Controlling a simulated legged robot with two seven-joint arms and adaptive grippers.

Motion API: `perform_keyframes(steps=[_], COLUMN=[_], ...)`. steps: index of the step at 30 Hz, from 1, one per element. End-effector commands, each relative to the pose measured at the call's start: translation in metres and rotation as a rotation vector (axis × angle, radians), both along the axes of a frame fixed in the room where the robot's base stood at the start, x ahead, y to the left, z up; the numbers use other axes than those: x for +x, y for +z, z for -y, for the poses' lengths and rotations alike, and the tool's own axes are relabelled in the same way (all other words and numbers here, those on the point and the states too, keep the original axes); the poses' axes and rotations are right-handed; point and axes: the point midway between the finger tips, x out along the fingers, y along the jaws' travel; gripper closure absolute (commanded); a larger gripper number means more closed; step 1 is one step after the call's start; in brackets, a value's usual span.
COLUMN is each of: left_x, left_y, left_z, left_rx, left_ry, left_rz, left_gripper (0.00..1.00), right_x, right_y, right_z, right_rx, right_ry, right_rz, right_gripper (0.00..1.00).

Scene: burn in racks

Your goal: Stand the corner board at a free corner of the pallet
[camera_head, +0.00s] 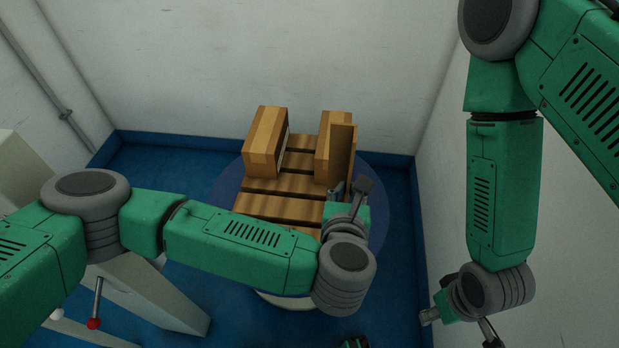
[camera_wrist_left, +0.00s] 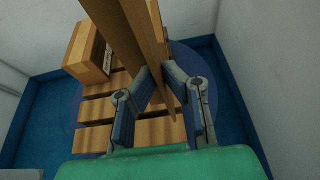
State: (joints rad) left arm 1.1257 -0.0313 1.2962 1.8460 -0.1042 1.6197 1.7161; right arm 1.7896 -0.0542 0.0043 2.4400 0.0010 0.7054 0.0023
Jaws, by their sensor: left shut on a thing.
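The tall brown corner board (camera_head: 343,158) stands upright at the right side of the wooden pallet (camera_head: 275,206), close beside the right box. My left gripper (camera_head: 350,190) reaches it from the front and is shut on its lower part. In the left wrist view the corner board (camera_wrist_left: 148,50) runs between the fingers of the gripper (camera_wrist_left: 155,108).
Two cardboard boxes stand on the pallet, one at the back left (camera_head: 265,145) and one at the right (camera_head: 326,150). The front slats are bare. The pallet rests on a round blue turntable (camera_head: 228,190). White walls close in behind and right.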

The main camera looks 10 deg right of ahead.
Motion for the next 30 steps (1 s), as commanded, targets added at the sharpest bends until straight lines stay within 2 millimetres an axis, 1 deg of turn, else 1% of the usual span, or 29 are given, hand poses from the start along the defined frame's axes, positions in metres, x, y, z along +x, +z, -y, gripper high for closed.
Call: perform_keyframes(steps=[7,14,19,21,27,28,29,30], left_x=[0.000,0.000,0.000,0.000,0.000,0.000,0.000,0.000], left_y=[-0.041,-0.065,-0.094,-0.100,-0.099,-0.099,-0.099,-0.099], left_z=[-0.002,0.001,0.001,0.001,-0.001,-0.001,-0.001,-0.001], left_rx=[0.000,0.004,0.005,0.003,0.002,0.002,0.002,0.002], left_ry=[0.001,-0.002,-0.002,-0.002,-0.002,-0.002,-0.002,-0.002], left_rz=[0.001,0.001,0.000,0.001,-0.001,-0.001,-0.001,-0.001], left_gripper=[1.00,1.00,1.00,1.00,1.00,0.84,0.74,0.74], right_x=[-0.001,-0.001,-0.001,-0.001,-0.001,-0.001,-0.001,-0.001], right_y=[-0.015,-0.023,-0.034,-0.036,-0.034,-0.034,-0.034,-0.034], right_z=[0.000,0.000,0.000,0.000,0.000,0.000,0.000,0.000], right_rx=[0.001,0.001,0.000,0.000,0.000,0.000,0.000,0.000], right_ry=[0.001,0.001,0.001,0.000,0.000,0.000,0.000,0.000], right_rz=[-0.002,-0.002,-0.002,-0.002,-0.001,-0.001,-0.001,-0.001], right_gripper=[0.60,0.60,0.60,0.60,0.60,0.60,0.60,0.60])
